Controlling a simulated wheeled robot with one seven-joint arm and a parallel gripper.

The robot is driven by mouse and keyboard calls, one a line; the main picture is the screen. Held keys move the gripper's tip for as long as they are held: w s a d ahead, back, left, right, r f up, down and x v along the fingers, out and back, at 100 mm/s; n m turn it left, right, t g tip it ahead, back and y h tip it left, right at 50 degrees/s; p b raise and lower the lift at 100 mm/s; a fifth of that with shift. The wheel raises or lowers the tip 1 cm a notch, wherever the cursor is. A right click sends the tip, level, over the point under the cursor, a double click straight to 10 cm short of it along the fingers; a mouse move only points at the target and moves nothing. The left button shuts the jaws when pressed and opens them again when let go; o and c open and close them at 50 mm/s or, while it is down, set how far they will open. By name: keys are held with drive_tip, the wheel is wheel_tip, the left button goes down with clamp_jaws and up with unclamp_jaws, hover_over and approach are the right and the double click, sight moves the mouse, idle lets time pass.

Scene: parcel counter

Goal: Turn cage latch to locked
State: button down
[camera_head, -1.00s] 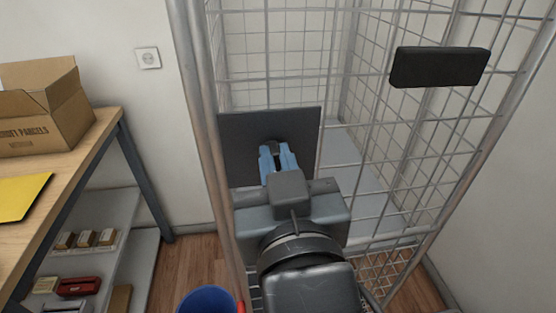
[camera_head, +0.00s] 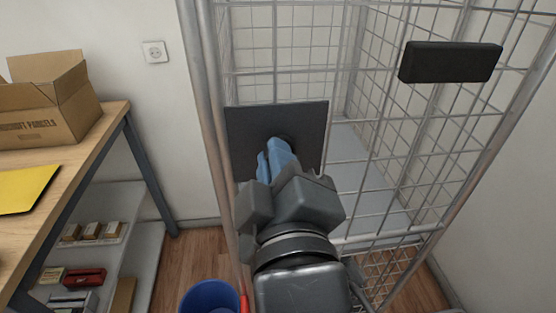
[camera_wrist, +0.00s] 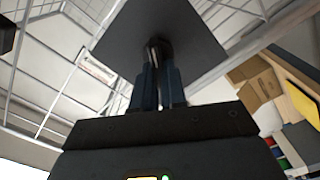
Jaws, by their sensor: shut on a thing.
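The wire cage (camera_head: 375,170) stands in front of me with a dark square latch plate (camera_head: 305,118) on its front. A small dark latch knob (camera_wrist: 160,46) sticks out from the plate; in the head view my gripper mostly hides it. My gripper (camera_head: 280,150) has blue fingers and is shut on the latch knob at the plate's middle. It is rolled to one side in the head view. In the wrist view the fingers (camera_wrist: 158,84) close around the knob, and the plate (camera_wrist: 185,30) looks tilted. No lock marking can be read.
A black block (camera_head: 450,62) is fixed to the cage mesh at upper right. At left is a wooden table (camera_head: 85,150) with an open cardboard box (camera_head: 50,110) and a yellow envelope (camera_head: 25,188). A blue bin (camera_head: 210,297) stands on the floor close left of my arm.

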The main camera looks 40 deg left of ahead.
drive_tip(key=shift+a+f+n+b, duration=0.15)
drive_tip(key=shift+n+b, duration=0.45)
drive_tip(key=shift+n, duration=1.25)
drive_tip(key=shift+d+f+n+b, duration=0.15)
drive_tip(key=shift+n+b, duration=0.4)
drive_tip(key=shift+n, duration=1.3)
drive_tip(key=shift+a, duration=0.1)
drive_tip(key=c, duration=1.2)
unclamp_jaws()
drive_tip(key=shift+f, duration=0.1)
drive_tip(key=shift+s, duration=0.1)
drive_tip(key=b+v, duration=0.1)
drive_tip(key=v, duration=0.6)
drive_tip(key=shift+s+d+b, duration=0.25)
drive_tip(key=shift+d+b, duration=0.05)
